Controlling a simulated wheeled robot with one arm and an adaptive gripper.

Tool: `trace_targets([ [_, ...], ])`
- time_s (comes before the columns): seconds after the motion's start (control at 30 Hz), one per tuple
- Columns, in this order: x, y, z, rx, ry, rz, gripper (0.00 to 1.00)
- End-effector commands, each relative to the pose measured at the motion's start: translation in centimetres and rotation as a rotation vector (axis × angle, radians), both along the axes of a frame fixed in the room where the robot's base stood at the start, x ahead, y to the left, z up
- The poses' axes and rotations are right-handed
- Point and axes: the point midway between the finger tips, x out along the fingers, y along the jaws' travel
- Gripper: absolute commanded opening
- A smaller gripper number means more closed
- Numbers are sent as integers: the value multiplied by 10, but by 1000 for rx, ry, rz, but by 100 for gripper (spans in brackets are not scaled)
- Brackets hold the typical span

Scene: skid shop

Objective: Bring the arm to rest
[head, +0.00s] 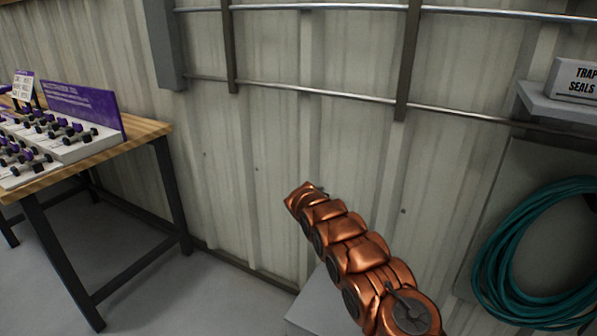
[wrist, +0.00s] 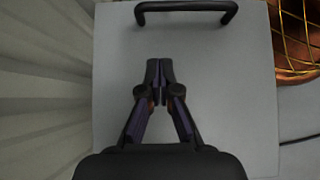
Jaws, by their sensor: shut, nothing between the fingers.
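My gripper (wrist: 160,68) shows in the wrist view with its two dark fingers together and nothing between them. It is over a pale grey flat surface (wrist: 205,50) with a black bar handle (wrist: 186,6) at its far side. In the head view my copper-coloured arm reaches up from the lower right in front of the wall. My gripper cannot be made out in the head view.
A wooden-topped table (head: 150,129) with a display of small dark and purple parts stands at the left. A grey box (head: 318,305) is low behind my arm. A teal hose coil (head: 487,262) hangs at the right below a shelf with a sign (head: 577,80). Metal rails cross the corrugated wall (head: 255,140).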

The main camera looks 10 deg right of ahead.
Motion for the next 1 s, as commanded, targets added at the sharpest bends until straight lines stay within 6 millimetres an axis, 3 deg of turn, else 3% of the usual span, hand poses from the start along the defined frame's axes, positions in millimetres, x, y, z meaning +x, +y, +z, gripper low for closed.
trace_targets([
  [0.17, -3, -3, 12, -8, -16, -15, 0],
  [0.37, -16, -11, 46, -27, -63, -67, 0],
  [0.67, -52, -19, 104, -42, -151, -176, 0],
  [1.0, -108, -20, 157, -30, -246, -316, 0],
])
